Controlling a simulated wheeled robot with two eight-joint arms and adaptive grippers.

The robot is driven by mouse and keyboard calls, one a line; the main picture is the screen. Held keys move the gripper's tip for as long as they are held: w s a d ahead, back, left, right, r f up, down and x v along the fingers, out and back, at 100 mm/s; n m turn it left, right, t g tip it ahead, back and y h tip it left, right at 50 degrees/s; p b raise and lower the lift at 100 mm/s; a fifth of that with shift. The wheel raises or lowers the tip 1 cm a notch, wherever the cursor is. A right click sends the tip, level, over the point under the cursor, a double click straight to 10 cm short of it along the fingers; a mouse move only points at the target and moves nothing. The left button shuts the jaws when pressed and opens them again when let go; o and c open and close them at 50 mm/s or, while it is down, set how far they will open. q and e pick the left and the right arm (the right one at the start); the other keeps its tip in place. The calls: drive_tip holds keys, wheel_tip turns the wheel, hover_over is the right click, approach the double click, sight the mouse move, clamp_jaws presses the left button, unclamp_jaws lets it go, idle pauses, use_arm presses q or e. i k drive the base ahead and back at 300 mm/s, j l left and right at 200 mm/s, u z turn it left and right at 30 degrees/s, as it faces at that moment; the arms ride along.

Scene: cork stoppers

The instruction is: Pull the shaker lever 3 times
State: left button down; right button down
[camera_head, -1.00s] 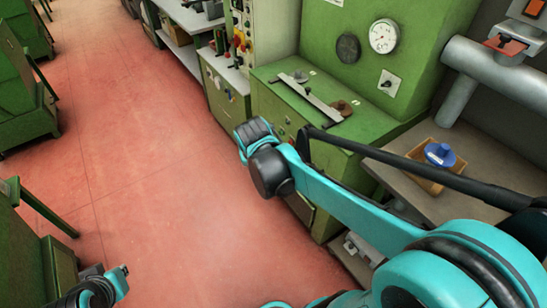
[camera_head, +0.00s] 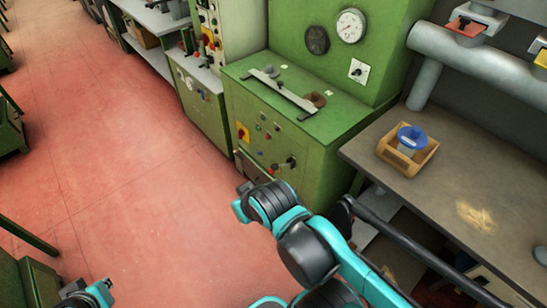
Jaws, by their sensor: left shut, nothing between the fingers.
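I cannot tell for sure which part is the shaker lever. A green machine cabinet (camera_head: 320,150) stands at the centre, with a small dark knobbed handle (camera_head: 289,162) low on its front panel. My left gripper (camera_head: 88,293) is at the bottom left edge, partly cut off, shut and empty. It is far from the cabinet and touches nothing that I can see. My right arm (camera_head: 310,250) comes in from the lower right, in front of the cabinet.
A grey bench (camera_head: 450,160) on the right holds a wooden box (camera_head: 418,157) with a blue-topped item (camera_head: 411,138) and scattered pale crumbs (camera_head: 475,216). A metal bar (camera_head: 281,91) lies on the cabinet top. The red floor (camera_head: 150,200) on the left is mostly clear.

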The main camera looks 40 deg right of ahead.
sight(275, 166)
drive_tip(key=i+j, duration=0.1)
drive_tip(key=i, duration=0.5)
drive_tip(key=z, duration=1.65)
